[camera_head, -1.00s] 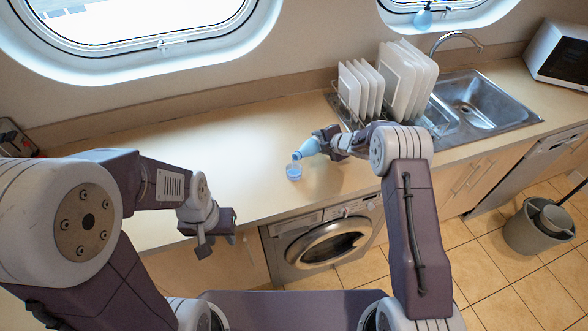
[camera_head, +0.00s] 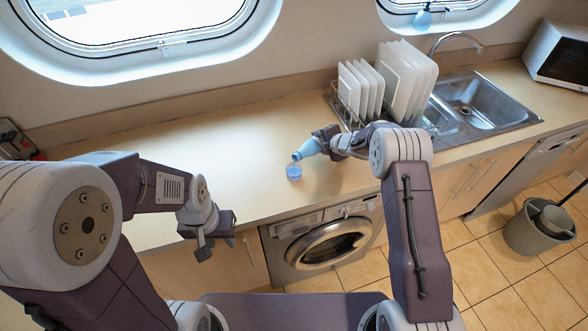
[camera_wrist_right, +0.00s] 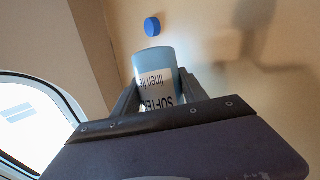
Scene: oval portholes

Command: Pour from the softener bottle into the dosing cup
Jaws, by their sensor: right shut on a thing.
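The light blue softener bottle (camera_head: 308,148) is in my right gripper (camera_head: 328,140), tilted with its mouth end down to the left. In the right wrist view the jaws are on both sides of the labelled bottle (camera_wrist_right: 157,75). The clear dosing cup (camera_head: 294,172) stands upright on the counter, just below the bottle's mouth, with blue in it. A small blue round shape (camera_wrist_right: 152,26) shows beyond the bottle in the wrist view; I cannot tell what it is. My left gripper (camera_head: 217,246) is open and empty at the counter's front edge, left of the cup.
The counter (camera_head: 200,130) is clear left of the cup. A rack of white plates (camera_head: 362,88) and the sink (camera_head: 475,98) are to the right. A washing machine (camera_head: 322,243) is below the front edge. A grey bucket (camera_head: 535,232) stands on the floor.

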